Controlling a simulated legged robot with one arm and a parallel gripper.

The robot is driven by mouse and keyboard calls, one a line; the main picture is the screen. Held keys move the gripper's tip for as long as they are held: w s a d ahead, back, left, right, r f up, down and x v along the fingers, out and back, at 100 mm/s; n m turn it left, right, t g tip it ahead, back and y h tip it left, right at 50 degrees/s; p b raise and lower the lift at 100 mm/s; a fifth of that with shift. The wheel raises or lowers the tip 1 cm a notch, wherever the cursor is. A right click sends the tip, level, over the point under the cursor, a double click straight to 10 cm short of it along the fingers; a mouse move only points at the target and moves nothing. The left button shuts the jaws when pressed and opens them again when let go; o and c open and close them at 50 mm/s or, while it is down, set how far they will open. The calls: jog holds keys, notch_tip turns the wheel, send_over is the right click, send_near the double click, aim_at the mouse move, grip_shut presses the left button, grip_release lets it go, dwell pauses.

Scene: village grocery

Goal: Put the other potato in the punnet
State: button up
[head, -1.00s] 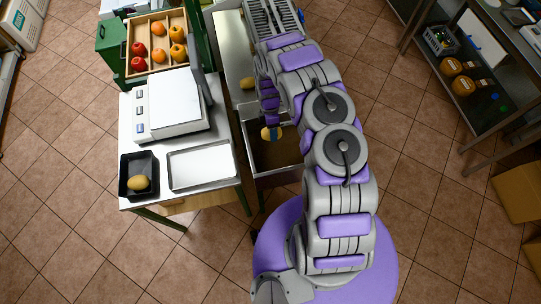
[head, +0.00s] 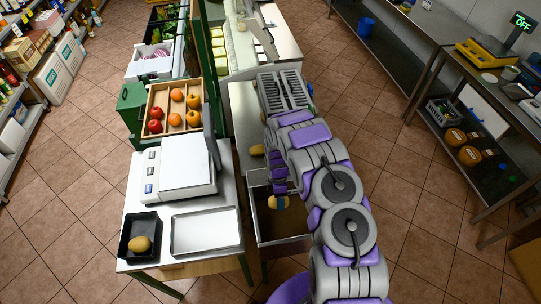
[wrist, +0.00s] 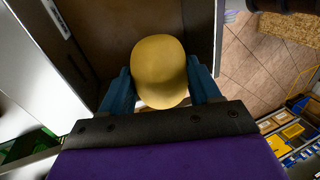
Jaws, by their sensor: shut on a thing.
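My gripper (head: 280,200) is shut on a yellow-brown potato (head: 276,203), which it holds over a deep metal bin (head: 285,244). In the wrist view the potato (wrist: 160,65) sits between the two blue fingers of my gripper (wrist: 160,92). The black punnet (head: 130,251) stands on the table at the lower left, with one potato (head: 140,244) in it. Another potato (head: 257,150) lies left of my arm, by the far end of the bin. The arm hides part of the bin.
A white scale (head: 185,170) and a shallow metal tray (head: 206,248) share the table with the punnet. A wooden fruit crate (head: 174,86) stands behind. Shelves with a yellow scale (head: 486,52) are at the right. The floor between is clear.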

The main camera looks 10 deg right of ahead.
jog(key=shift+w+d+r+m+b, duration=0.2)
jog(key=shift+w+m+b, duration=0.15)
jog(key=shift+b, duration=0.2)
notch_tip(320, 180, up, 15)
jog(key=w+m+t+y+b, duration=0.1)
jog(key=m+t+y+b, duration=0.2)
jog(key=m+b, duration=1.4)
jog(key=shift+a+f, duration=0.15)
jog(key=shift+a, duration=0.15)
